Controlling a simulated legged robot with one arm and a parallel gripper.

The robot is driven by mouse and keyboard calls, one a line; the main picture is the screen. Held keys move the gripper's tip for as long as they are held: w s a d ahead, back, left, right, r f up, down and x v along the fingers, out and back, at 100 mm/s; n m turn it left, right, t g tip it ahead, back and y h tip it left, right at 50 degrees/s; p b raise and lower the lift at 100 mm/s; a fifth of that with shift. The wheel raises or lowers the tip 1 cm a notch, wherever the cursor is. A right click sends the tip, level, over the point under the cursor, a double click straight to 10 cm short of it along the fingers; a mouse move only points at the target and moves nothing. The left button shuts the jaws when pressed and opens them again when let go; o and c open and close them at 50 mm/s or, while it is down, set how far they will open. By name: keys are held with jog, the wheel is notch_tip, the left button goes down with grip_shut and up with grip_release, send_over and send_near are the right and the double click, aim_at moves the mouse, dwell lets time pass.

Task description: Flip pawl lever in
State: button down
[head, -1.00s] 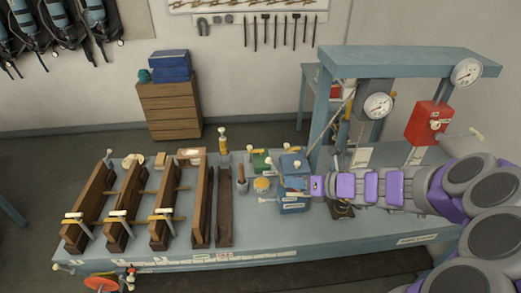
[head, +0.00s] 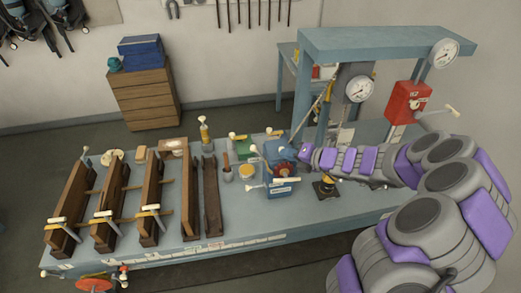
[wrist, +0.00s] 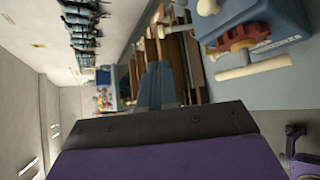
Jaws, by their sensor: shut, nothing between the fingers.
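A blue ratchet box (head: 283,186) stands on the bench, with a red toothed wheel and cream-ended handles. In the wrist view the blue box (wrist: 285,18) is at upper right, with the red wheel (wrist: 243,37) on its face and a cream handle (wrist: 253,68) across it. A second cream knob (wrist: 207,7) shows at the top edge. I cannot tell surely which of these is the pawl lever. My gripper (head: 304,151) is shut and empty, close to the right of the box; contact cannot be made out.
Wooden beam frames (head: 115,208) with cream-handled clamps stand on the left of the bench. A blue gantry (head: 385,42) with gauges and a red box (head: 408,102) rise behind my arm.

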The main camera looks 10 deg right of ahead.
aim_at(255, 149)
jog(key=b+x, duration=0.1)
jog(key=x, duration=1.1)
jog(key=shift+w+a+f, duration=0.1)
jog(key=shift+w+f, duration=0.1)
jog(key=shift+w, duration=0.1)
jog(key=shift+d, duration=0.35)
jog(key=shift+w+p, duration=0.15)
jog(key=shift+p, duration=0.15)
